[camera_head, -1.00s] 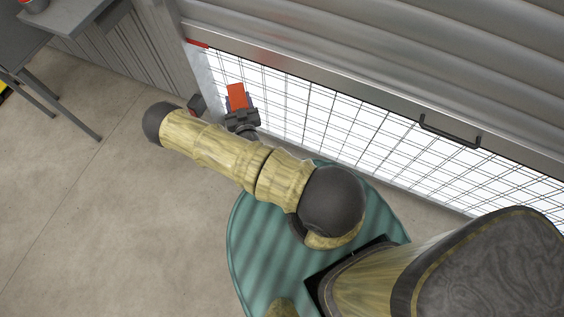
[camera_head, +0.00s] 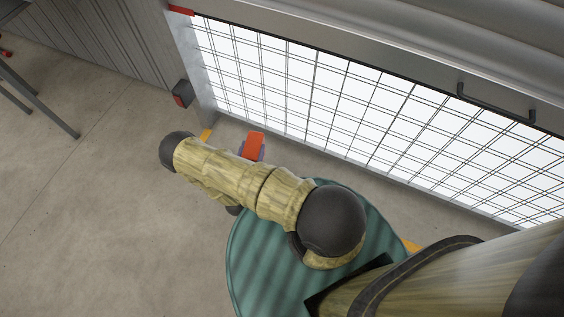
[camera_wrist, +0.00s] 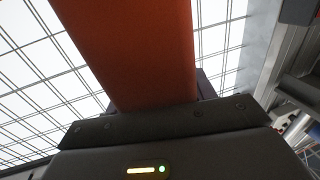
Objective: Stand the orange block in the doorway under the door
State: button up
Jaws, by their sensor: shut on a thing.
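The orange block (camera_head: 254,146) shows just past my forearm in the head view, over the floor on the near side of the doorway. My gripper (camera_wrist: 155,108) is shut on the block, which also fills the top middle of the wrist view (camera_wrist: 135,50). In the head view my arm hides most of the gripper. The doorway (camera_head: 300,85) is a bright opening with a wire grid, behind the block. The raised door (camera_head: 400,45), grey metal with a dark handle (camera_head: 495,105), hangs above it. I cannot tell how high the block is above the floor.
A dark box with a red face (camera_head: 181,94) is by the left door post (camera_head: 200,90). Yellow marks (camera_head: 206,135) lie on the floor near the doorway. Table legs (camera_head: 40,105) stand at the far left. The concrete floor (camera_head: 90,210) at left is clear.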

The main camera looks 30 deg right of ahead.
jog(key=s+f+g+h+b, duration=0.1)
jog(key=f+b, duration=0.1)
jog(key=f, duration=0.2)
jog(key=s+f+m+b, duration=0.1)
jog(key=s+f+b, duration=0.1)
jog(key=f+b, duration=0.1)
jog(key=s+f+m+g+h+b, duration=0.1)
jog(key=f+b, duration=0.1)
jog(key=f, duration=0.3)
jog(key=shift+s+a+g+h, duration=0.25)
jog(key=shift+s+g+h, duration=0.05)
jog(key=shift+s+f+m+b, duration=0.25)
jog(key=shift+f+m+b, duration=0.05)
jog(key=shift+b, duration=0.05)
jog(key=shift+r, duration=0.1)
jog(key=f+b+x, duration=0.3)
jog(key=b+x, duration=0.6)
jog(key=x, duration=1)
jog(key=shift+d, duration=0.35)
jog(key=shift+f, duration=0.1)
